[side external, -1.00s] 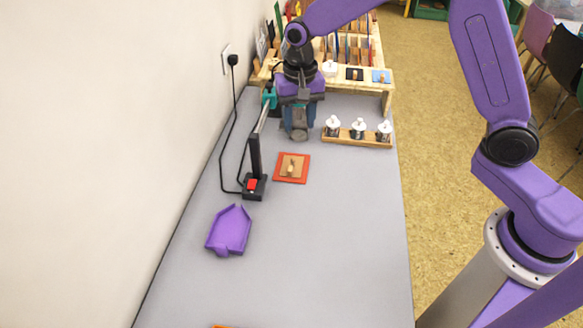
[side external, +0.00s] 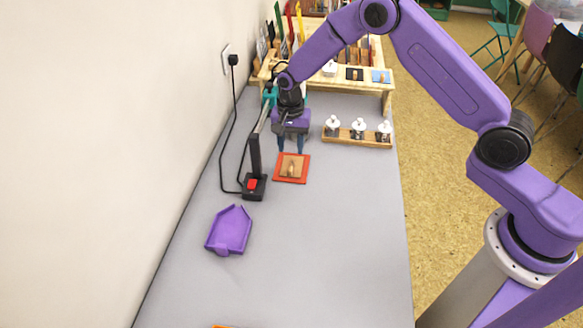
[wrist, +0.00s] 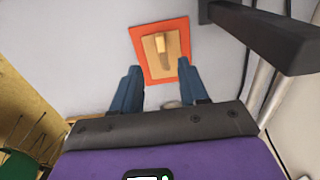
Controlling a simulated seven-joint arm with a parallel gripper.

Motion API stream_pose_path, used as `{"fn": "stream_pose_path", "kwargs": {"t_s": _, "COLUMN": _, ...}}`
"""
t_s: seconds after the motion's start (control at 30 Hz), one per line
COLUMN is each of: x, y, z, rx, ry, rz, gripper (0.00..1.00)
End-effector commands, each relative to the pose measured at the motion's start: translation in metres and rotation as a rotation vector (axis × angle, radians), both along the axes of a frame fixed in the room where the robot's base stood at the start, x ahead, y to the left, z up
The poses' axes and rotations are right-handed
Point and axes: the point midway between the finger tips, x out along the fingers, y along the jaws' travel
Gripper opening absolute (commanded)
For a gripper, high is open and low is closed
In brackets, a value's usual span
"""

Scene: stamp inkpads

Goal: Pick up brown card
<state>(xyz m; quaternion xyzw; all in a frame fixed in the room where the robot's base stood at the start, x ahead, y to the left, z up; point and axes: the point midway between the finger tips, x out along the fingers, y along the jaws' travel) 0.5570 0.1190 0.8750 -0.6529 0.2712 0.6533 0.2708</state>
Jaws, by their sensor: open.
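The brown card (side external: 299,160) lies on an orange-red square mat (side external: 277,178) on the grey table. In the wrist view the card (wrist: 152,58) and the orange mat (wrist: 140,42) show just beyond my fingertips. My gripper (side external: 290,150) points down at the far edge of the mat, its two blue fingers apart with nothing between them. In the wrist view my gripper (wrist: 157,75) also shows open, with the near part of the card between its fingertips. I cannot tell its exact height above the card.
A black lamp-like stand (side external: 254,185) with a red switch is close to the left of the mat. A wooden rack (side external: 340,139) of white-topped stamps is to the right. A purple tray (side external: 230,230) lies nearer. The table's front right is clear.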

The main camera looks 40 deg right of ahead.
Motion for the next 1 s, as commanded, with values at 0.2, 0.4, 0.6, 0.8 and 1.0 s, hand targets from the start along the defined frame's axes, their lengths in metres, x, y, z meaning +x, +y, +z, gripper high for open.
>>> {"fn": "stream_pose_path", "kwargs": {"t_s": 0.2, "x": 0.000, "y": 0.001, "z": -0.026, "rx": -0.001, "ry": 0.001, "rz": 0.001, "gripper": 0.44}}
{"fn": "stream_pose_path", "kwargs": {"t_s": 0.4, "x": -0.001, "y": 0.001, "z": -0.038, "rx": -0.001, "ry": 0.001, "rz": 0.000, "gripper": 0.44}}
{"fn": "stream_pose_path", "kwargs": {"t_s": 0.6, "x": -0.002, "y": 0.004, "z": -0.067, "rx": -0.001, "ry": 0.001, "rz": 0.001, "gripper": 0.44}}
{"fn": "stream_pose_path", "kwargs": {"t_s": 0.8, "x": -0.002, "y": 0.004, "z": -0.080, "rx": 0.001, "ry": -0.001, "rz": 0.001, "gripper": 0.44}}
{"fn": "stream_pose_path", "kwargs": {"t_s": 1.0, "x": -0.002, "y": 0.004, "z": -0.080, "rx": 0.000, "ry": -0.001, "rz": 0.001, "gripper": 0.44}}
